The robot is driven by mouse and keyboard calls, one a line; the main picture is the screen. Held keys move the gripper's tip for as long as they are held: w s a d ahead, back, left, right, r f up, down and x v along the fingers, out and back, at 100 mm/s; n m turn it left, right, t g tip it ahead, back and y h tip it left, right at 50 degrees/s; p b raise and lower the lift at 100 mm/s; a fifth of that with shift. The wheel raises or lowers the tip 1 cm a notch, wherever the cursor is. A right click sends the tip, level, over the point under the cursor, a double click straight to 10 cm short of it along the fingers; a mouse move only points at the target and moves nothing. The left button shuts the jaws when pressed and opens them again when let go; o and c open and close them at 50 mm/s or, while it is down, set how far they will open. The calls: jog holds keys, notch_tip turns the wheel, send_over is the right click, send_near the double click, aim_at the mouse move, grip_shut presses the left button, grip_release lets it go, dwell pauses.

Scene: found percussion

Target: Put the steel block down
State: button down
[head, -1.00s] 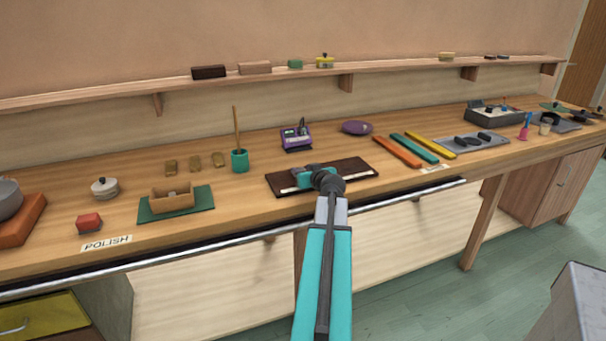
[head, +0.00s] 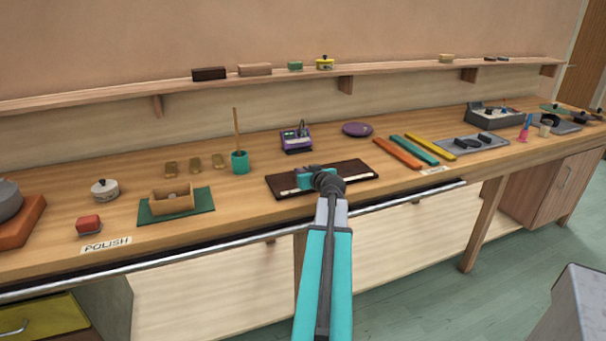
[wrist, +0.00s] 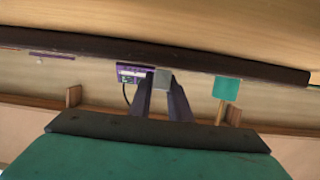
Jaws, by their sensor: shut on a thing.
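My gripper (head: 316,179) is over the dark brown board (head: 347,172) on the workbench, near its middle. In the wrist view my two dark fingers (wrist: 161,84) are closed on a small grey block (wrist: 163,78), which looks like the steel block. The block shows between the fingertips, in front of the dark board's edge (wrist: 240,66). In the head view my gripper and wrist hide the block. I cannot tell whether the block touches the board or hangs just above it.
A purple device (head: 296,139) and a green cup with a stick (head: 239,162) stand behind the board. Orange (head: 397,153), teal and yellow bars lie to its right. A cardboard box (head: 171,200) sits on a green mat at left. A metal rail (head: 180,256) runs along the bench front.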

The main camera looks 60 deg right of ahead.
jog(key=shift+r, duration=1.5)
jog(key=shift+s+a+r+b, duration=0.1)
jog(key=shift+a+r+b, duration=0.1)
jog(key=shift+b, duration=0.1)
jog(key=s+a, duration=0.1)
jog(key=a, duration=0.1)
jog(key=s+a+b, duration=0.1)
jog(key=s+a, duration=0.2)
jog(key=a, duration=0.1)
jog(key=shift+s+a+r, duration=0.3)
jog(key=shift+s+a+f+b, duration=0.1)
jog(key=shift+f+b, duration=0.05)
jog(key=shift+b, duration=0.7)
jog(key=s+a+b, duration=0.1)
jog(key=b, duration=0.2)
jog(key=shift+s+a, duration=0.1)
jog(key=shift+a, duration=0.25)
jog(key=shift+b, duration=1.05)
jog(key=b, duration=0.2)
jog(key=shift+s+a+r+b, duration=0.2)
jog(key=shift+s+a+b, duration=0.05)
jog(key=shift+a+b, duration=0.05)
jog(key=shift+s+a+b, duration=0.1)
jog(key=shift+a+b, duration=0.1)
jog(key=shift+b, duration=0.6)
